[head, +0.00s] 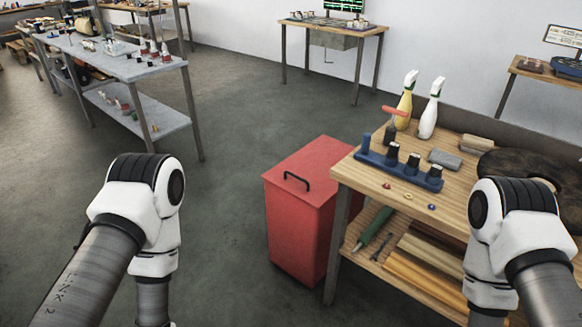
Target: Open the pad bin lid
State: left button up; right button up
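The pad bin (298,228) is a red box standing on the floor in the middle of the head view, against the left side of a wooden workbench. Its lid (322,160) is red and looks shut. A black bar handle (296,181) sits on the lid near its front left edge. My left arm is at the lower left and my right arm at the lower right, in front of the bench. Both arms bend downward out of the picture. Neither gripper is in view, and nothing is seen touching the bin.
The wooden workbench (368,184) holds a blue rack (400,170), a yellow spray bottle (404,103) and a white one (429,115). Its lower shelf holds a green tool (373,228) and wooden pieces. A grey metal table (145,65) stands at the back left. The floor left of the bin is clear.

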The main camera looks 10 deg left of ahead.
aim_at(304, 175)
jog(key=i+j+z, duration=0.35)
jog(key=i, duration=0.25)
jog(key=i+j+z, duration=0.35)
jog(key=i+j, duration=0.2)
jog(key=i+j+z, duration=0.35)
jog(key=j, duration=0.45)
jog(key=i, duration=0.1)
